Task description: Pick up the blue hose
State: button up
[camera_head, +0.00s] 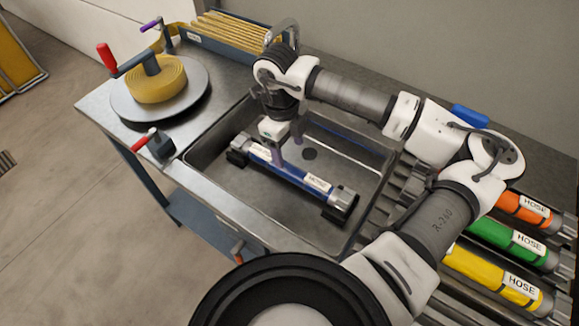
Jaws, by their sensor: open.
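The blue hose (302,178) is a short tube with blue bands, white HOSE labels and grey metal ends on dark feet. It lies slantwise in the grey metal sink basin (230,191). My gripper (284,160) points down over the hose, left of its middle. It is open, and one finger shows close against the hose. I cannot tell whether the fingers touch it, and part of the gripper is hidden by its own body.
Orange (522,208), green (512,243) and yellow (497,277) hoses lie on the ribbed rack at the right. A turntable with a yellow coil (157,82) and a red-handled crank stands at the left. A faucet (283,31) rises behind the basin.

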aim_at(289, 167)
jog(key=shift+s+f+p, duration=0.2)
jog(key=shift+f+p, duration=1.15)
jog(key=shift+f, duration=2.35)
grip_shut()
